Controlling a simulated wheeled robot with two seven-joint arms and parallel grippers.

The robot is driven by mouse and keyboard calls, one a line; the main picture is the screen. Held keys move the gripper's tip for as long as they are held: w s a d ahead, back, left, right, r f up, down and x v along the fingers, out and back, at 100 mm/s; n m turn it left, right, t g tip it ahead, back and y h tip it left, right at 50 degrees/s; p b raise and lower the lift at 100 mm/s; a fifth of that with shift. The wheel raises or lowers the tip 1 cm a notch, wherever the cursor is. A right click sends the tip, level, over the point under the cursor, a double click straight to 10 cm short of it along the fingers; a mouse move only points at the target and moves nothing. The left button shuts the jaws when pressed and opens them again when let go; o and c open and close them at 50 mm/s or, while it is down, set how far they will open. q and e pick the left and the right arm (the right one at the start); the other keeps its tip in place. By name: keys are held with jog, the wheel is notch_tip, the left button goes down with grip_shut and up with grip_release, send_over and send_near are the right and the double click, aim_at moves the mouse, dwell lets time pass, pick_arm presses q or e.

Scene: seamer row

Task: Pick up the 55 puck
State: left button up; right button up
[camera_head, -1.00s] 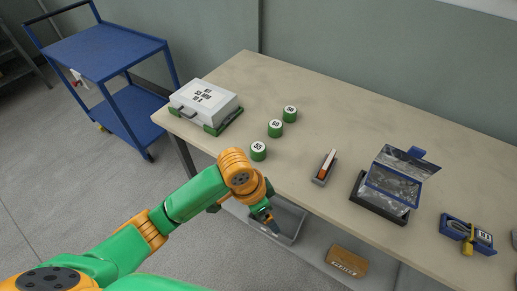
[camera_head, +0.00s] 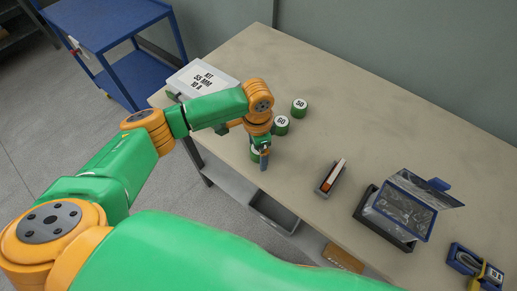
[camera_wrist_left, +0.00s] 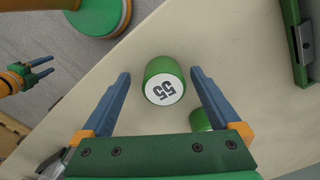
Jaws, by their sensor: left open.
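The 55 puck is a green cylinder with a white top marked 55; in the left wrist view the puck (camera_wrist_left: 164,84) lies between my left gripper's two blue fingers, with a gap on each side. My left gripper (camera_wrist_left: 160,73) is open and points down at it. In the head view the left gripper (camera_head: 264,162) hides most of the 55 puck (camera_head: 254,154). My right gripper (camera_wrist_left: 42,68) shows small at the left of the wrist view, fingers apart and empty.
The 60 puck (camera_head: 282,126) and the 50 puck (camera_head: 299,108) stand just behind on the table (camera_head: 340,120). A white kit case (camera_head: 200,77) is to the left, partly behind my arm. A small holder (camera_head: 330,178) and an open box (camera_head: 402,208) stand to the right.

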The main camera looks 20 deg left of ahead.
pick_arm(q)
jog(key=shift+w+f, duration=0.3)
jog(key=shift+w, duration=0.1)
jog(key=shift+s+r, duration=0.15)
jog(key=shift+s, duration=0.05)
jog(key=c, duration=1.3)
jog(key=shift+c, duration=1.2)
jog(key=shift+w, duration=0.15)
